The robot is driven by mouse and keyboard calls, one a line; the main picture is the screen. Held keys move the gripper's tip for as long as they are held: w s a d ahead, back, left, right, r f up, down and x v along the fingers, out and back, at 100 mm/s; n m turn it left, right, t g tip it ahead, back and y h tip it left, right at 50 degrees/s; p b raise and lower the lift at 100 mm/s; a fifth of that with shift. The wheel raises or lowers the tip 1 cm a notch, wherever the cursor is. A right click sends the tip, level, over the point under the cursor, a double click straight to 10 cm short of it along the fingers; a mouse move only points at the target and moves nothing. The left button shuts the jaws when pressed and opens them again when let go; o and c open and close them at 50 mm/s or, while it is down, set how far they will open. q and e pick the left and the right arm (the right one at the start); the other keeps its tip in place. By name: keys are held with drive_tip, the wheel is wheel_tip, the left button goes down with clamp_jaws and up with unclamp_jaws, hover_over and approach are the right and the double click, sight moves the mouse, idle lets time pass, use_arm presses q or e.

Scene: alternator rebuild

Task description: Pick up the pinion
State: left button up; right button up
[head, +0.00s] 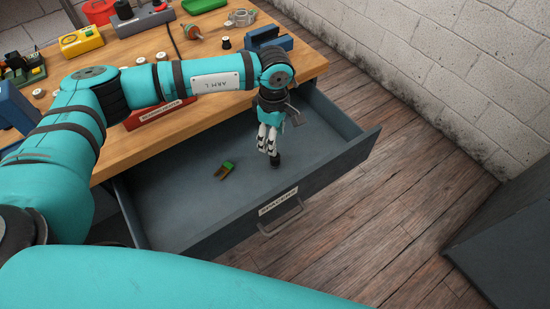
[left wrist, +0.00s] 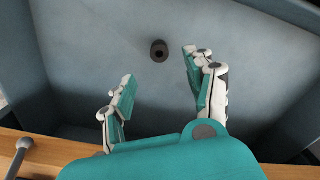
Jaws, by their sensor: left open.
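The pinion (left wrist: 159,50) is a small dark cylinder with a hole in its end, standing on the drawer floor in the left wrist view. In the head view the pinion (head: 275,161) shows just below my left fingertips. My left gripper (head: 268,149) points down into the open drawer. In the left wrist view the left gripper (left wrist: 158,70) has its two fingers spread, with the pinion just beyond the gap between the tips and apart from them. Nothing is between the fingers. My right gripper is not in view.
The open grey drawer (head: 330,180) has raised walls around the pinion. A green and brown part (head: 225,171) lies to the left on its floor. Above is the wooden bench (head: 310,62) with a blue block (head: 268,38) near its corner. The rest of the drawer floor is clear.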

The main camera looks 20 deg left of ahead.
use_arm(q)
hover_over(275, 158)
drive_tip(key=f, duration=0.4)
drive_tip(key=shift+s+f, duration=0.2)
drive_tip(key=shift+s, duration=0.1)
wheel_tip(275, 158, down, 4)
drive_tip(key=shift+d+f+p, duration=0.1)
drive_tip(key=shift+p, duration=0.7)
drive_tip(key=shift+f, duration=0.55)
clamp_jaws()
